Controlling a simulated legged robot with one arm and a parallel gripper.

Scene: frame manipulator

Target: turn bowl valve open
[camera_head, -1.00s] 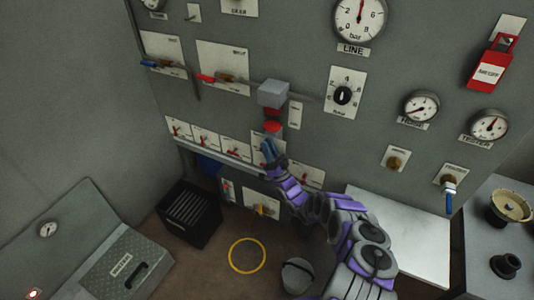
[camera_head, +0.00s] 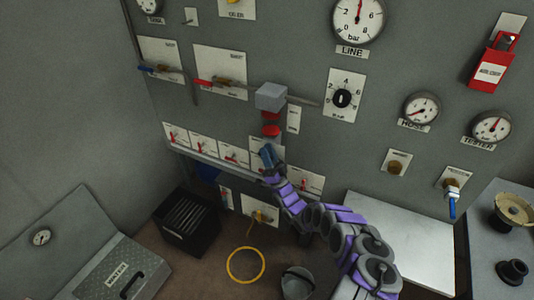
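Several valves are on the grey panel, but their labels are too blurred to tell which is the bowl valve. A blue-handled valve (camera_head: 152,69) and a red-handled valve (camera_head: 211,83) sit at upper left. A yellow-handled valve (camera_head: 261,215) is low on the panel, and another blue-handled valve (camera_head: 452,198) hangs at right. My gripper (camera_head: 267,157), with blue fingertips on a purple and grey arm, is in front of the row of small red switches, just below the red parts of a grey box. I cannot tell whether it is open or touches the panel.
The grey box (camera_head: 271,96) juts from the panel above my gripper. A ledge (camera_head: 220,160) runs under the switches. A black crate (camera_head: 190,221), a yellow ring (camera_head: 246,265) and a bucket (camera_head: 297,284) are on the floor. A white table (camera_head: 400,240) stands at right.

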